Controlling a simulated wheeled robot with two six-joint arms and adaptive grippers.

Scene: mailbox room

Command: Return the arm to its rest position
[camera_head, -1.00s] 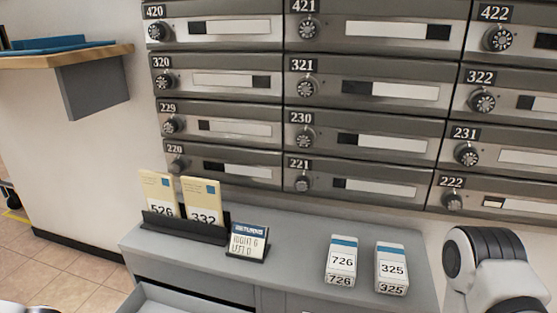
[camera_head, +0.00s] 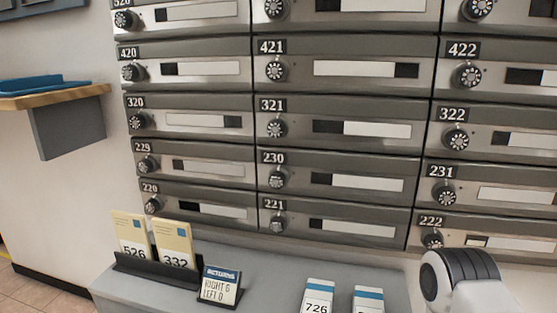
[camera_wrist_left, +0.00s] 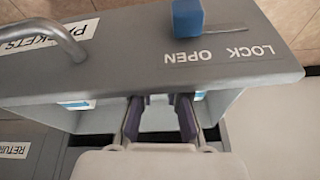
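My left gripper (camera_wrist_left: 160,105) shows only in the left wrist view. Its two fingers stand apart with nothing between them. They are close to a grey drawer front (camera_wrist_left: 110,65) bearing a metal handle (camera_wrist_left: 55,35), a "PACKETS" label and "LOCK OPEN" lettering. A blue knob (camera_wrist_left: 188,18) sits at the "OPEN" end of its slot. Whether the fingers touch the drawer I cannot tell. In the head view a link of my right arm (camera_head: 460,282) shows at the lower right; its gripper is out of view.
A wall of numbered mailboxes (camera_head: 270,145) fills the head view. Below it a grey counter (camera_head: 270,265) holds a card rack (camera_head: 155,268), a small sign (camera_head: 219,287) and packets marked 726 (camera_head: 318,300) and, partly cut off, another (camera_head: 368,300). A wooden shelf (camera_head: 50,98) juts out at left.

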